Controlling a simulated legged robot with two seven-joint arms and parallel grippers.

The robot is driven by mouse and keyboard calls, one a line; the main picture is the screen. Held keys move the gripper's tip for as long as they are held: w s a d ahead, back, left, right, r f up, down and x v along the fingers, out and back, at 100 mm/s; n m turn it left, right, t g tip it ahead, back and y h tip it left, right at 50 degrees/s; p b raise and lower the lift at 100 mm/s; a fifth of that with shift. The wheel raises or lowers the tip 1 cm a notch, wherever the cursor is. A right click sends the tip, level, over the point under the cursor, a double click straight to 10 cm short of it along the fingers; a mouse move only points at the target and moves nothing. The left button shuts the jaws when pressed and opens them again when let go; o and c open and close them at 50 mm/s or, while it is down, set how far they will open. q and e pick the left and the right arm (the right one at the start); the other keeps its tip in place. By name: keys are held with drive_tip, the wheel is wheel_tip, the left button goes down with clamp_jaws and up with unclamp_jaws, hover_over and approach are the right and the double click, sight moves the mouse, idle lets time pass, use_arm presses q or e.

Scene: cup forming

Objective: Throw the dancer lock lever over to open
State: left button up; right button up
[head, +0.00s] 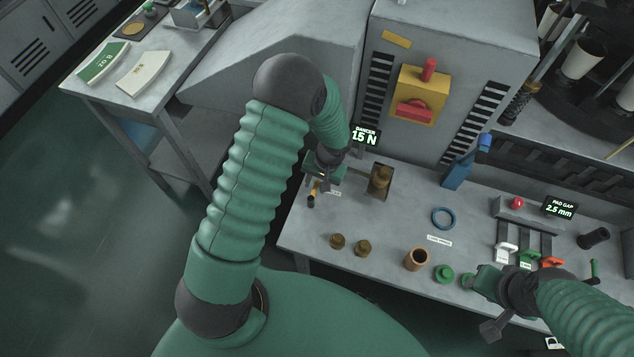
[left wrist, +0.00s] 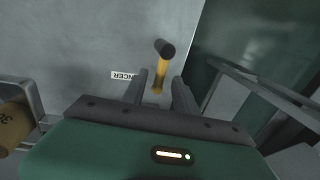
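The dancer lock lever (left wrist: 161,72) has a yellow stem and a black knob. In the left wrist view it stands between the two fingers of my left gripper (left wrist: 162,88), which are apart, with gaps on both sides. The lever (head: 312,197) also shows in the head view, small and partly hidden by my left gripper (head: 317,184), at the left end of the bench. A white label ending in "NCER" (left wrist: 123,76) lies left of the lever. My right gripper (head: 482,281) is beside a green round piece at the bench's front edge; its finger gap is unclear.
A bracket with a brown roll (head: 380,181) stands close right of my left gripper. Cups (head: 416,259), a blue ring (head: 443,218) and colored levers (head: 527,256) are on the bench. The middle of the bench has free room.

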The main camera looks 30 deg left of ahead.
use_arm(q)
drive_tip(key=shift+d, duration=0.1)
clamp_jaws()
